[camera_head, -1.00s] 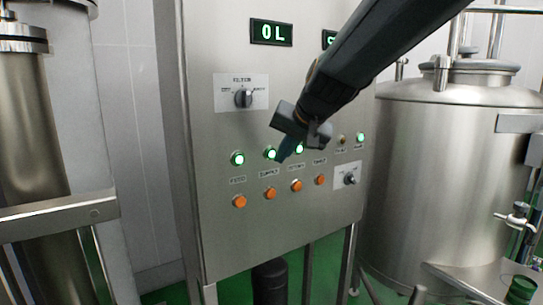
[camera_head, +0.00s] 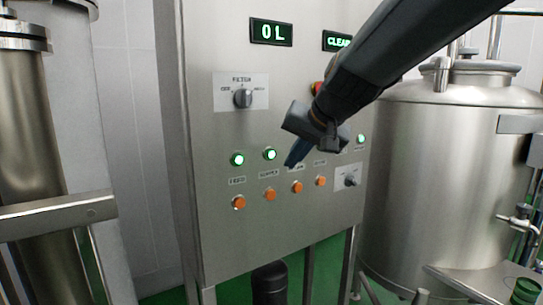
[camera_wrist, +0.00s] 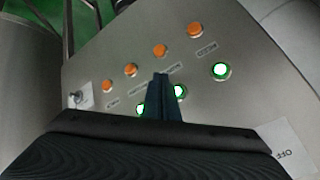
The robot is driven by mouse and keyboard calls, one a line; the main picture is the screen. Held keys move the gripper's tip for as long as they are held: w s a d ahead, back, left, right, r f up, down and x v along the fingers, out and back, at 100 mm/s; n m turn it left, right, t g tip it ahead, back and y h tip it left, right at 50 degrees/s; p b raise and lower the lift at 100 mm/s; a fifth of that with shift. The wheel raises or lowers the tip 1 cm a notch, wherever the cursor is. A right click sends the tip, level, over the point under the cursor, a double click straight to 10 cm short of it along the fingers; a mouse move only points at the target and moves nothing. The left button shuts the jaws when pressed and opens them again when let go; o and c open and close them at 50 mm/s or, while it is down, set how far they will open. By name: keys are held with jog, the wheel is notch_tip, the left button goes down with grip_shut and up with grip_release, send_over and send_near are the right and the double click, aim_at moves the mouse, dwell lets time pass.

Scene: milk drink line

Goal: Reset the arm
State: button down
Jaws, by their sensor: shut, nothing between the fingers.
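My arm reaches in from the upper right in the head view. My gripper (camera_head: 290,163) is shut and empty in front of the steel control panel (camera_head: 215,225), over its row of lit green buttons. I cannot tell the gap between fingertips and panel. In the wrist view my gripper (camera_wrist: 161,78) points at the panel, between the green lights and the orange buttons. Two lit green buttons (camera_head: 237,160) (camera_head: 270,154) show left of the gripper, and one (camera_head: 361,139) shows right of it. My gripper hides part of the green row in the head view.
Orange buttons (camera_head: 239,202) run below the green row. A rotary switch (camera_head: 243,98) sits above, with displays reading "0 L" (camera_head: 271,32) and "CLEAR" (camera_head: 338,41). A steel tank (camera_head: 430,180) stands right, and a steel column (camera_head: 30,130) left.

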jog(key=s+d+f+g+h, duration=0.1)
jog(key=s+d+f+g, duration=0.1)
jog(key=s+d+f, duration=0.3)
jog(key=s+d+f+n+g+h, duration=0.1)
jog(key=s+d+f+g, duration=0.1)
jog(key=s+d+f, duration=0.3)
jog(key=s+d+f+g+h, duration=0.2)
jog(key=s+d+f, duration=0.4)
jog(key=s+f, duration=0.5)
notch_tip(320, 180, down, 8)
jog(key=shift+r+n+g, duration=0.15)
jog(key=shift+n+g, duration=0.15)
jog(key=shift+n, duration=0.1)
